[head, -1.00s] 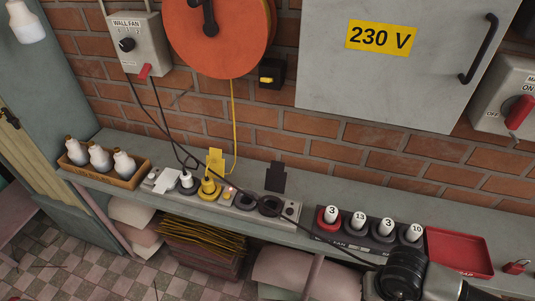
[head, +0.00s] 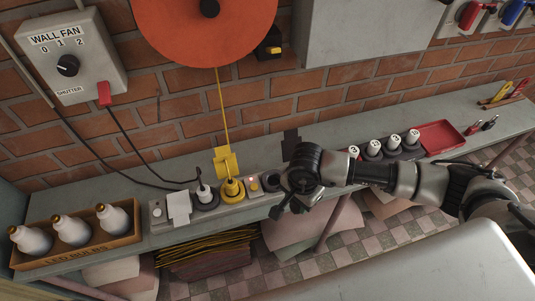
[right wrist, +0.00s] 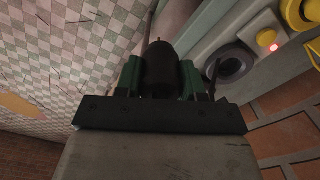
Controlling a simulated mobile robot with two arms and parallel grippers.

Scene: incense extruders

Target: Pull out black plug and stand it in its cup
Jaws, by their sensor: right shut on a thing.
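My right gripper (right wrist: 160,72) is shut on a dark rounded plug (right wrist: 160,68), held between its two green fingers in the right wrist view. The plug is off the power strip, beside the strip's front edge, with floor visible behind it. An empty round black socket (right wrist: 230,63) shows to its right. My left gripper is not in view.
A wooden crate (head: 120,237) of bulbs stands left. A red tray (head: 440,137) lies right of the rack. Brick wall closes the back.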

